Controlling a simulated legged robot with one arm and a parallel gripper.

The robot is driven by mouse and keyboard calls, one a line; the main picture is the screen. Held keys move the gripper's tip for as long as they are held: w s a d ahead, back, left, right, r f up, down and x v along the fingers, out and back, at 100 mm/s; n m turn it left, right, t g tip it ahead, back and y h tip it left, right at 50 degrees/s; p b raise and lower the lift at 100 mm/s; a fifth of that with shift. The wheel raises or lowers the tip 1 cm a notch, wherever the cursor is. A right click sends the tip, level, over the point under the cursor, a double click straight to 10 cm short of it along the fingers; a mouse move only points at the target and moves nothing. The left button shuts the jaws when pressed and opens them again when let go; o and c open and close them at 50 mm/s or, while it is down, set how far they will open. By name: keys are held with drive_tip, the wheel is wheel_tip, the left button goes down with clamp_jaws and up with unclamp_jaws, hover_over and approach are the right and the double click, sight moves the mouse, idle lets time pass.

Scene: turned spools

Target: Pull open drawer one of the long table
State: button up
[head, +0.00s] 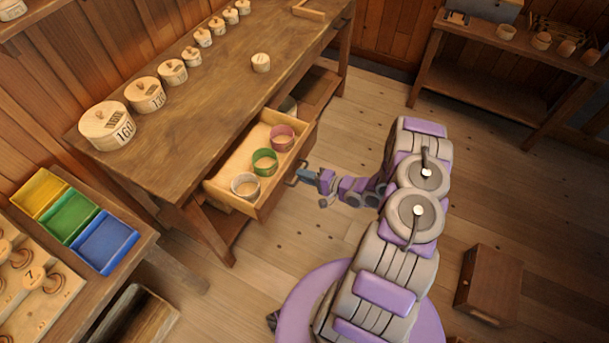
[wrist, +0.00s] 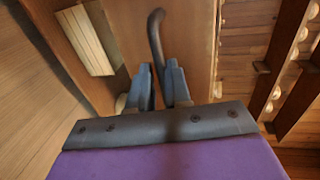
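The long table (head: 200,95) runs along the wall in the head view. One of its drawers (head: 245,146) is pulled out toward my arm and shows its pale inside. White, green and pink ring-shaped pieces (head: 265,161) stand in it. My gripper (head: 301,177) is at the drawer's front, at its handle. In the wrist view, the dark curved handle (wrist: 156,35) runs down between the two blue-grey fingers of my gripper (wrist: 163,72), which look closed on it. The handle's lower part is hidden by the fingers. I cannot read a number on the drawer.
Numbered round wooden pieces (head: 107,127) line the tabletop. A side table with yellow, green and blue trays (head: 105,242) stands at the left. A small wooden box (head: 490,285) is on the floor at the right. The floor (head: 370,110) beyond my arm is clear.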

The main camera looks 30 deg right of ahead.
drive_tip(key=o, duration=0.4)
drive_tip(key=shift+w, duration=0.1)
drive_tip(key=p+v, duration=0.2)
drive_tip(key=v, duration=1.5)
drive_tip(key=shift+d, duration=0.15)
